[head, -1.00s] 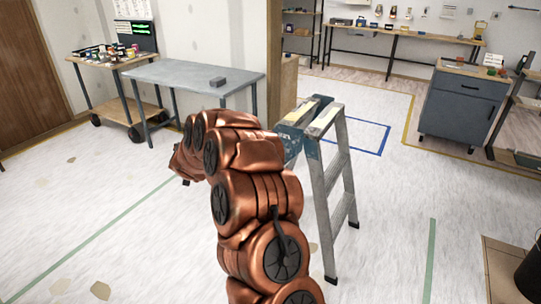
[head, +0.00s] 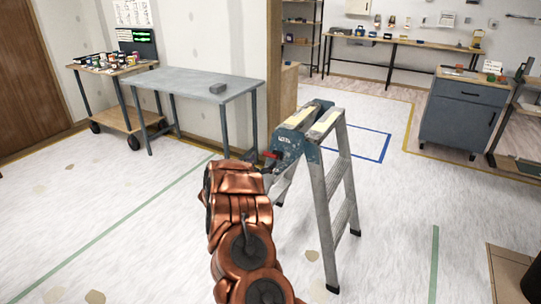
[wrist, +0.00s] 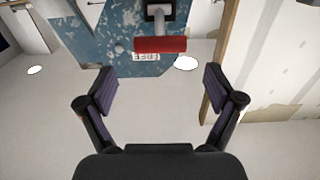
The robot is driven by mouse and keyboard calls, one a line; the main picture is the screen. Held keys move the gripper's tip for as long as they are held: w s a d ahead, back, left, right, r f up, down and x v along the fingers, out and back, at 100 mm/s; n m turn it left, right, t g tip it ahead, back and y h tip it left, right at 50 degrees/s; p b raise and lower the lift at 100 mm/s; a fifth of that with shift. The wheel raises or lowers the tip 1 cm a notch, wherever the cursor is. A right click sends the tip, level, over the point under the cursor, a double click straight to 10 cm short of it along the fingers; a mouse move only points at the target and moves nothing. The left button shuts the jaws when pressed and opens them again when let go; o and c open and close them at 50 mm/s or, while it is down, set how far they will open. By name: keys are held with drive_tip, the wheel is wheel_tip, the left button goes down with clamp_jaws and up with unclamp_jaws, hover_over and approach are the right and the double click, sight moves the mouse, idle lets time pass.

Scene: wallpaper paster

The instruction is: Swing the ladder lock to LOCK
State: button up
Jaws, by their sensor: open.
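The stepladder (head: 326,190) stands open on the floor, with a blue, scuffed top section. In the wrist view its blue plate (wrist: 95,35) carries the ladder lock, a red bar-shaped handle (wrist: 160,45) on a dark and grey stem. A small white label by the handle seems to read FREE, upside down. My gripper (wrist: 160,88) is open and empty, its two dark fingers apart. The handle is ahead of the gap between them, not between the pads. In the head view my gripper (head: 266,165) is by the ladder's left side, largely hidden behind my arm.
A wheeled cart (head: 112,68) with cans is farther left. A blue cabinet (head: 462,115) stands at right. Open floor lies around the ladder.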

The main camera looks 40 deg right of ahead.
sight(270, 155)
drive_tip(key=shift+x, duration=3.3)
drive_tip(key=c, duration=1.2)
